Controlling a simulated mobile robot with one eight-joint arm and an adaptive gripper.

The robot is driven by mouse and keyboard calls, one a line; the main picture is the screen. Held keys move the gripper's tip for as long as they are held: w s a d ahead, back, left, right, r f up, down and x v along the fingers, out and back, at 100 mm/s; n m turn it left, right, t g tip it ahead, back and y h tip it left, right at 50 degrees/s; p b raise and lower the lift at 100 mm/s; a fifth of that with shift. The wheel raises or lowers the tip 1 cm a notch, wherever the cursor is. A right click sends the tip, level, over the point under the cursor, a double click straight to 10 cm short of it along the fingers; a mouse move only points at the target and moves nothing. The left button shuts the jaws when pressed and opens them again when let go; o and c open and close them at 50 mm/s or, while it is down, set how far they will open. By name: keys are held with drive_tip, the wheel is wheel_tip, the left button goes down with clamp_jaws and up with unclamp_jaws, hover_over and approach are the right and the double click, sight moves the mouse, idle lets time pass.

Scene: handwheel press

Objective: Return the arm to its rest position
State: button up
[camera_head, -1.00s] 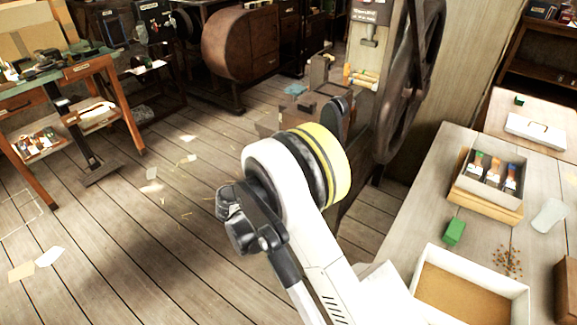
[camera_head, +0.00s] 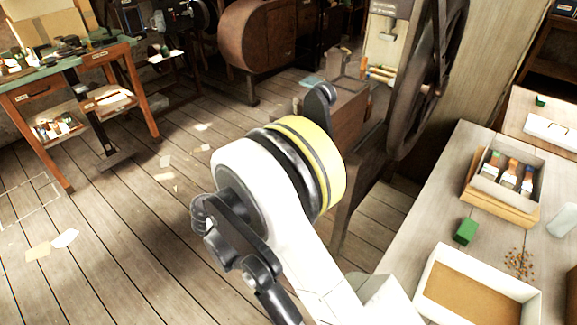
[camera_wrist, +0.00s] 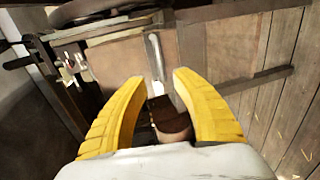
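My arm, white with a yellow band, fills the middle of the head view and is bent over the wooden floor. My gripper does not show in the head view. In the wrist view my gripper (camera_wrist: 160,80) has its two yellow fingers spread apart, with a clear gap between the tips. A dark brown blocky thing (camera_wrist: 170,117) shows between the fingers; it looks to be beyond them, and I cannot tell what it is. The press's large dark handwheel (camera_head: 428,85) stands behind and right of my arm in the head view.
A green-topped workbench (camera_head: 70,65) stands at far left. The floor (camera_head: 110,235) between is mostly clear, with scattered papers.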

drive_tip(key=shift+s+a+r, duration=0.1)
drive_tip(key=shift+s+a, duration=0.15)
drive_tip(key=shift+s, duration=0.15)
drive_tip(key=s+d+r+m+g+y, duration=0.25)
drive_tip(key=d+r, duration=0.25)
drive_tip(key=d, duration=0.5)
drive_tip(key=s+d+r+m+g+y, duration=0.2)
drive_tip(key=s+d+r+g, duration=0.15)
drive_tip(key=d+r, duration=0.45)
drive_tip(key=s+d+m+y, duration=0.2)
drive_tip(key=s+d+m, duration=0.1)
drive_tip(key=s, duration=0.6)
drive_tip(key=s+d+m+y, duration=0.2)
drive_tip(key=s+d+m, duration=0.1)
drive_tip(key=s, duration=0.7)
drive_tip(key=shift+s+d+f+t+y, duration=0.2)
drive_tip(key=shift+d+f+t+y, duration=0.2)
drive_tip(key=shift+d, duration=0.5)
